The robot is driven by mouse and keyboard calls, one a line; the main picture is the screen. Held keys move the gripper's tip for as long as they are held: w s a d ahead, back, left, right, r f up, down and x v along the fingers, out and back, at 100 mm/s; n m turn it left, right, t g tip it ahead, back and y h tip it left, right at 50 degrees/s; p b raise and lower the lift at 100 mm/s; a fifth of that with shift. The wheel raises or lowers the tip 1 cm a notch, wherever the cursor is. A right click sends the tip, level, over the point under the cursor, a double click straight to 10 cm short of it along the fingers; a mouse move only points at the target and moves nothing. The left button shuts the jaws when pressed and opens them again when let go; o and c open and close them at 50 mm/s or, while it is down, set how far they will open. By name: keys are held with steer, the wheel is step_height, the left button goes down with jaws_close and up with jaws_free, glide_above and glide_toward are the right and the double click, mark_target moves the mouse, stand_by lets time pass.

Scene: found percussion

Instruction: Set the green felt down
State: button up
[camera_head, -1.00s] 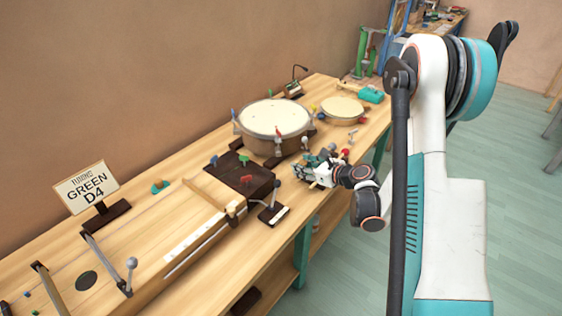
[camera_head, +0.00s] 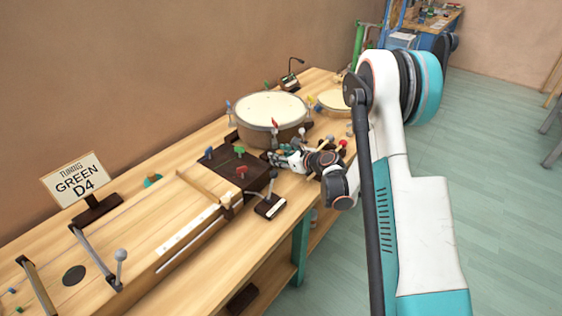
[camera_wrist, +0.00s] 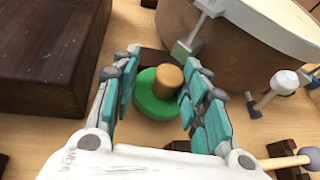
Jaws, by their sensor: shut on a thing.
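The green felt (camera_wrist: 155,104) is a round green disc with a short wooden knob on top, seen in the wrist view between my fingers. My gripper (camera_wrist: 158,76) is shut on it, with teal finger pads on both sides of the knob. The disc is over the wooden bench top; I cannot tell whether it touches the wood. In the head view my gripper (camera_head: 280,159) is just in front of the large drum, right of the dark block, and the felt is too small or hidden to make out there.
The large drum (camera_head: 270,108) stands just behind my gripper. The dark block (camera_head: 228,170) with coloured pegs is to the left. A small stand (camera_head: 269,206) is in front. Mallets (camera_wrist: 273,92) and small dark blocks lie to the right in the wrist view.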

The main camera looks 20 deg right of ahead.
steer(key=shift+f, duration=0.9)
steer(key=shift+r, duration=0.1)
steer(key=o, duration=1)
steer(key=shift+o, duration=0.2)
